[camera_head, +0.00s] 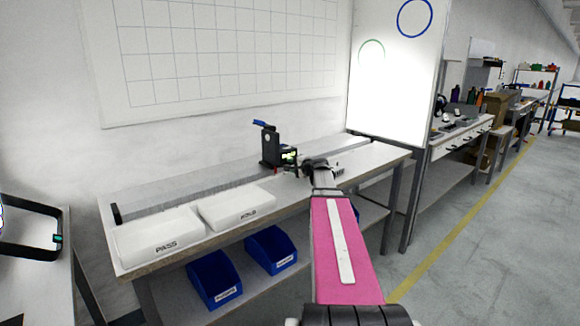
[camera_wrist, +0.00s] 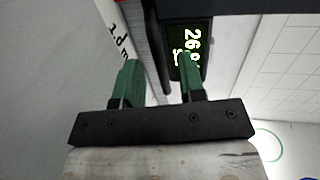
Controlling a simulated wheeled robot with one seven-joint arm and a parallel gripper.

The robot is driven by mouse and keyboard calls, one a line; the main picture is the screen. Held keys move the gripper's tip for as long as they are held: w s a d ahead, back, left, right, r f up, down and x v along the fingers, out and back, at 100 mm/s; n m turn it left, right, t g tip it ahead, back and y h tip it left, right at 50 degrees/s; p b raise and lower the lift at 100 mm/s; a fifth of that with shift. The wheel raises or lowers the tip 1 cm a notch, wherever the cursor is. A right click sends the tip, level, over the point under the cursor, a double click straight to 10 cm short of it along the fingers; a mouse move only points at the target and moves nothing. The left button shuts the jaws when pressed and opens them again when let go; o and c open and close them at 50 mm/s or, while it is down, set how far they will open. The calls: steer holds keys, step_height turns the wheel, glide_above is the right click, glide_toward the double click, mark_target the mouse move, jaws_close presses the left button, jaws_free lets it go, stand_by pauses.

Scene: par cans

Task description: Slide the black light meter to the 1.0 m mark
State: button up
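The black light meter (camera_head: 271,148) stands upright on the bench's rail, with a blue piece on top and a small lit display. In the wrist view the meter's dark body and its lit display (camera_wrist: 188,45), with digits starting "26", are close beyond the fingers. My gripper (camera_head: 292,166) is at the meter's right side in the head view. Its two green fingers (camera_wrist: 160,82) are apart, with a visible gap between them. Whether they touch the meter cannot be told. The 1.0 m mark cannot be made out in the head view.
The rail (camera_head: 190,187) runs along the bench back to a black end stop (camera_head: 117,213) at left. Blue bins (camera_head: 214,280) are below. A white panel (camera_head: 390,90) stands at right.

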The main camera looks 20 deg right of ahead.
steer(key=shift+x, duration=1.25)
jaws_close()
steer(key=d, duration=0.1)
steer(key=w+d, duration=0.1)
steer(key=d, duration=0.2)
steer(key=shift+w+d, duration=0.25)
steer(key=shift+w, duration=0.05)
jaws_free()
